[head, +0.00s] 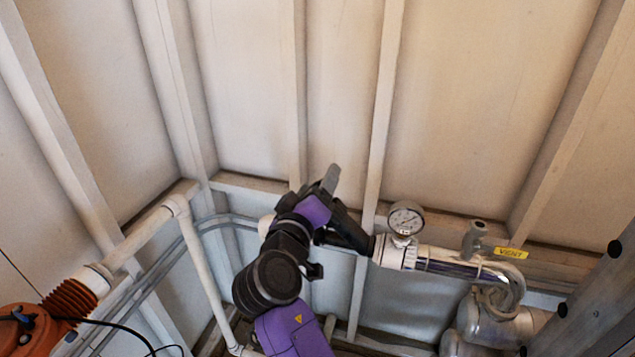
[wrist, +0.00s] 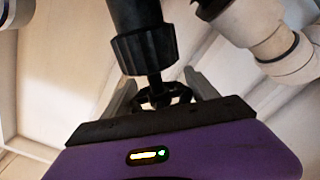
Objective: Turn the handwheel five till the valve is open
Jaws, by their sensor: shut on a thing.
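My gripper (wrist: 163,92) shows in the wrist view with one grey finger on each side of a small black spoked handwheel (wrist: 165,97). The jaws are shut on this wheel. A thin stem joins it to a black ribbed valve collar (wrist: 146,48). In the head view my gripper (head: 331,182) is at the centre, left of the pressure gauge, and hides the handwheel. I cannot see a number on the wheel or tell how far the valve is open.
In the head view a round pressure gauge (head: 405,219) stands on a white fitting to the right of my gripper. A chrome pipe (head: 452,262) with a yellow VENT label (head: 511,252) runs further right. White pipes (head: 142,240) and an orange unit (head: 38,325) are at left.

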